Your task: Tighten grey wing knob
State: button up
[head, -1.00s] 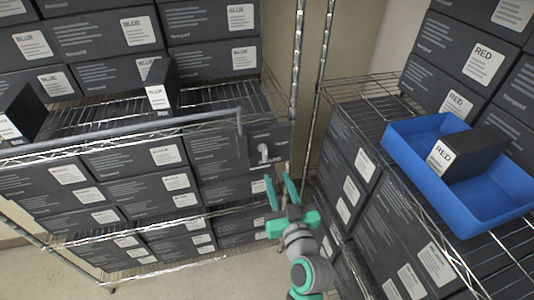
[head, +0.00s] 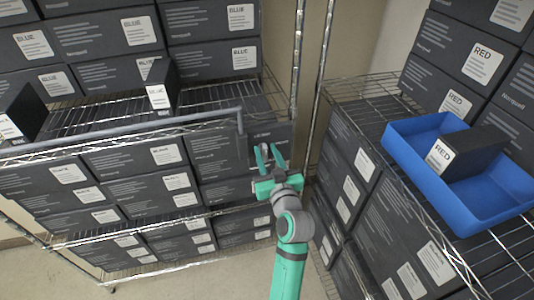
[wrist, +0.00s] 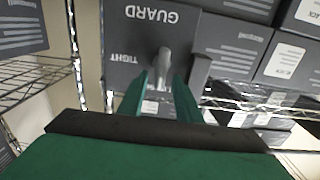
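The grey wing knob (wrist: 163,62) sits on a dark plate (wrist: 125,45) marked "GUARD" and "TIGHT", whose lettering appears upside down in the wrist view. My gripper (wrist: 158,80) is open, its two green fingers pointing at the knob with one on each side of its lower part. Whether the fingers touch the knob or stop short of it, I cannot tell. In the head view my gripper (head: 268,150) is in front of the plate (head: 284,131), at the right end of the left rack, and its fingers mostly hide the knob.
A grey guard bar (head: 130,132) runs along the left rack's front edge and bends down just left of the knob. Dark boxes fill both racks. A blue tray (head: 415,172) with a RED box (head: 465,152) stands on the right rack. Rack posts (head: 297,60) rise behind my gripper.

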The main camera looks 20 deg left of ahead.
jog(key=shift+c, duration=0.3)
grip_shut()
jog(key=shift+m, duration=0.4)
jog(key=m, duration=0.4)
jog(key=d+m, duration=0.1)
jog(key=m, duration=0.1)
jog(key=shift+w+f, duration=0.2)
jog(key=shift+w, duration=0.15)
jog(key=m, duration=0.5)
jog(key=shift+w+d+f+m, duration=0.15)
jog(key=shift+d+f+m, duration=0.05)
jog(key=shift+f+m, duration=0.2)
jog(key=m, duration=0.2)
jog(key=f+m, duration=0.1)
jog(key=m, duration=0.2)
jog(key=shift+d, duration=0.1)
jog(key=shift+m, duration=0.3)
